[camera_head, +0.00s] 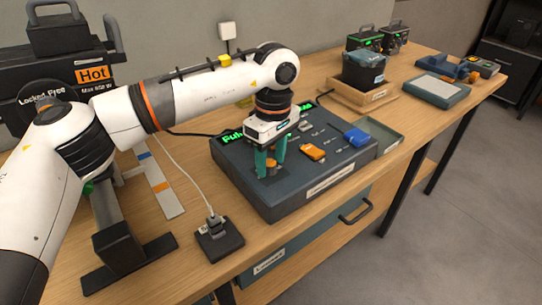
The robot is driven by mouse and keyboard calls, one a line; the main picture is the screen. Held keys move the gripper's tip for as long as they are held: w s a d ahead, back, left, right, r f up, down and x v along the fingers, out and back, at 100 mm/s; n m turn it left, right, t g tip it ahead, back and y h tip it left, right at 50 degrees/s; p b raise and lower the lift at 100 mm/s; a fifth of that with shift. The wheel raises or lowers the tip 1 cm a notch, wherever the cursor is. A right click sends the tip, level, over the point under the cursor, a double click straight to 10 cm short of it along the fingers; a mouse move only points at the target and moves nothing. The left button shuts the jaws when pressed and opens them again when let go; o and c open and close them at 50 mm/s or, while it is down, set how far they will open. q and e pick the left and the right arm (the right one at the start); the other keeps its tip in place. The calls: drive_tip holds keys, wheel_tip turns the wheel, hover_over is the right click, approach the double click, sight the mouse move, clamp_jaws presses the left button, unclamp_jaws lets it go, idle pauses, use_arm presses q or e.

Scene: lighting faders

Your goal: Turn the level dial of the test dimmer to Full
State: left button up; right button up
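The test dimmer is a dark grey console (290,200) on the wooden table, in the middle of the view. Its top carries an orange fader cap (312,151), a blue fader cap (356,136) and green lit displays, one reading "Full" at its left (231,137). My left gripper (271,167) points down over the console's left front part. Its two teal fingers stand apart on either side of a small brownish dial (271,172), mostly hidden by them. I cannot tell whether they touch it. My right gripper is not in view.
A small black box with a plug (219,240) stands left of the console. A wooden tray (362,100) with a dark bin (363,70) stands behind it. A shallow green-grey tray (384,137) adjoins its right side. A black "Hot" unit (65,80) is at the left.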

sight(273, 160)
use_arm(q)
wheel_tip(273, 160, up, 12)
drive_tip(key=shift+w+d, duration=0.25)
idle(0.3)
drive_tip(key=shift+f, duration=0.1)
